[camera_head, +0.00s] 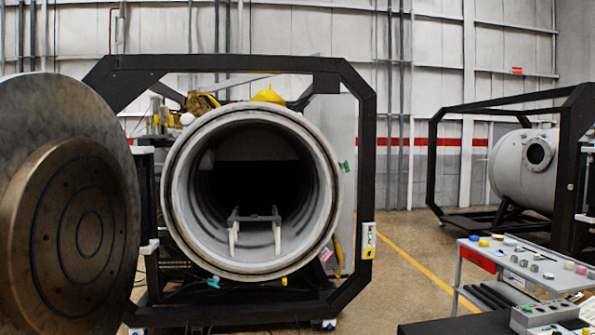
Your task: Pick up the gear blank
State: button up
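I cannot make out a gear blank for certain in the head camera view. Several small parts, grey, yellow and pink, lie on a grey cart (478,252) at the right, too small to tell apart. A grey box (545,316) with small coloured parts or knobs on it stands at the bottom right on a dark surface (455,326). My gripper is not in view.
The vacuum furnace (178,215) stands open in a black frame (367,150), with a rack (255,219) inside its dark chamber. Its large round door (85,235) fills the left. A second furnace (510,175) is behind the cart. Floor (400,265) between them is clear.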

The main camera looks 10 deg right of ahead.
aim_at(548, 276)
jog(key=z, duration=1.65)
jog(key=i+j+u, duration=0.15)
jog(key=j, duration=0.25)
jog(key=i+j+u, duration=0.15)
jog(key=j, duration=0.25)
jog(key=i+j+u, duration=0.15)
jog(key=j, duration=0.25)
jog(key=i+j+u, duration=0.75)
jog(key=i, duration=0.2)
jog(key=i+j+u, duration=0.2)
jog(key=i+u, duration=0.2)
jog(key=i, duration=0.15)
